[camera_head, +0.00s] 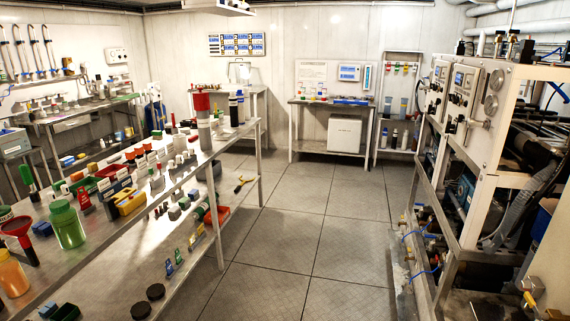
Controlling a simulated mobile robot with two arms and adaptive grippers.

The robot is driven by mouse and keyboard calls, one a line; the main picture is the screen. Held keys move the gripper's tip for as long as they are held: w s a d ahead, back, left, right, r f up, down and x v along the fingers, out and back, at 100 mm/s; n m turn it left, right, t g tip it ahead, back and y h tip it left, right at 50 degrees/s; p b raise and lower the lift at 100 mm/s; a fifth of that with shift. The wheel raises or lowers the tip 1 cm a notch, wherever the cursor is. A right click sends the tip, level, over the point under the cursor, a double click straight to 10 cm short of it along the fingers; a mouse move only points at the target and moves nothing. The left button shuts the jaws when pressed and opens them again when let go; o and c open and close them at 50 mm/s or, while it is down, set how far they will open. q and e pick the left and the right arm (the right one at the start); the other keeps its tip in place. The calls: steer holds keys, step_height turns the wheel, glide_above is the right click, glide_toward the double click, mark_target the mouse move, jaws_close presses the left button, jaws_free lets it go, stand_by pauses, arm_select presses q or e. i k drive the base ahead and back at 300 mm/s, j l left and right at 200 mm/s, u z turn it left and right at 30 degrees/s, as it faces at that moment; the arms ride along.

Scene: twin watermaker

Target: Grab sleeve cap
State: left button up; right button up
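I cannot tell which item is the sleeve cap; many small parts stand on the long metal bench (105,208) at the left, too small to make out one by one. A tall grey cylinder with a red top (202,103) stands at the bench's far end. Two black round discs (155,292) lie on the bench's lower shelf, near the front. Neither of my grippers is in view.
A green jar (68,225), a red funnel (17,227) and an orange bottle (12,272) stand at the bench's near left. The tiled floor (318,215) in the middle is clear. A machine rack (485,100) with panels and hoses fills the right side.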

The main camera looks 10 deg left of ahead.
mark_target(201, 99)
steer(key=i+j+u, duration=0.2)
steer(key=i, duration=0.6)
steer(key=i+u, duration=0.25)
steer(key=i, duration=0.5)
steer(key=i+l+u, duration=0.2)
steer(key=i, duration=0.6)
